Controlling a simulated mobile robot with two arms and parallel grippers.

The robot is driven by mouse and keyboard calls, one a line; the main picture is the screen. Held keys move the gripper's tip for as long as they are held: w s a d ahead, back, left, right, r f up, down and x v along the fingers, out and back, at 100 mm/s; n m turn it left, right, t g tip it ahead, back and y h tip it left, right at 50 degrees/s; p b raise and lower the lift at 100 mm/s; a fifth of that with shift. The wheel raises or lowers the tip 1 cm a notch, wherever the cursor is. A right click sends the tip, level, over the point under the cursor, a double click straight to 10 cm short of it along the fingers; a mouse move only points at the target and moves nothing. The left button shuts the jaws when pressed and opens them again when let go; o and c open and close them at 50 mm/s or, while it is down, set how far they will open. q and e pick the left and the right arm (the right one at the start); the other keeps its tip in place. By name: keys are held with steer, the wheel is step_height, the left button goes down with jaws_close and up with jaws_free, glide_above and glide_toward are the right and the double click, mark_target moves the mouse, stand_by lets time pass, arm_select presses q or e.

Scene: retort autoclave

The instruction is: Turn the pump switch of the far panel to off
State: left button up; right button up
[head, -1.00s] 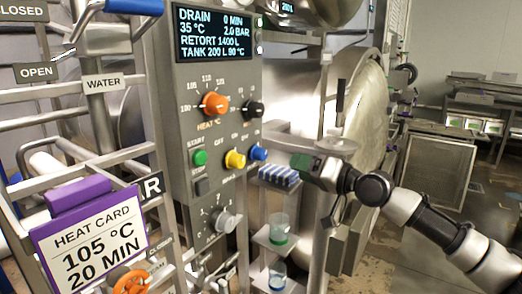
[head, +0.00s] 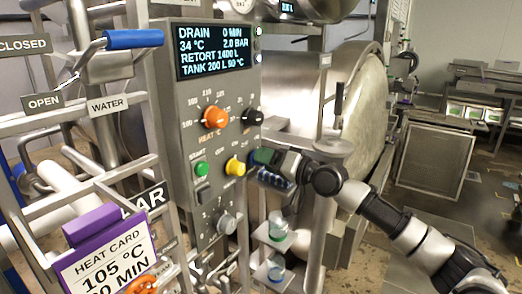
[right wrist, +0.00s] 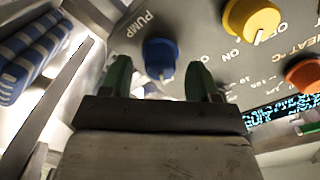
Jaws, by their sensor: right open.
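The grey control panel (head: 185,130) carries several knobs. The pump switch is a blue knob (right wrist: 160,55) beside the PUMP label in the right wrist view. A pale mark on it points toward the bottom of that picture. In the head view my gripper hides it. My right gripper (head: 258,160) is at the panel's right edge, just right of the yellow knob (head: 235,167). In the right wrist view its green fingertips (right wrist: 158,80) are apart, one on each side of the blue knob. Whether they touch it I cannot tell. My left gripper is not in view.
An orange heat knob (head: 214,116), a black knob (head: 252,117) and a green button (head: 201,169) sit close by. A blue-and-white striped block (right wrist: 38,55) is next to the panel. A pipe rack with the heat card (head: 105,262) stands at left.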

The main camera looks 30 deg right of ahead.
steer(key=shift+p+x, duration=0.3)
steer(key=shift+x, duration=0.9)
steer(key=c, duration=0.9)
steer(key=shift+f+n+b, duration=0.2)
steer(key=shift+n+b, duration=0.3)
steer(key=shift+b, duration=0.35)
steer(key=n+b, duration=0.3)
steer(key=b, duration=0.1)
steer(key=shift+n+b, duration=0.3)
steer(key=shift+n, duration=0.1)
steer(key=n+b, duration=0.2)
steer(key=n, duration=0.1)
steer(key=shift+a+r+n, duration=0.1)
steer(key=shift+n, duration=0.2)
steer(key=shift+r+n+b, duration=0.1)
steer(key=shift+n+b, duration=0.85)
steer(key=shift+n, duration=0.85)
steer(key=shift+s, duration=0.1)
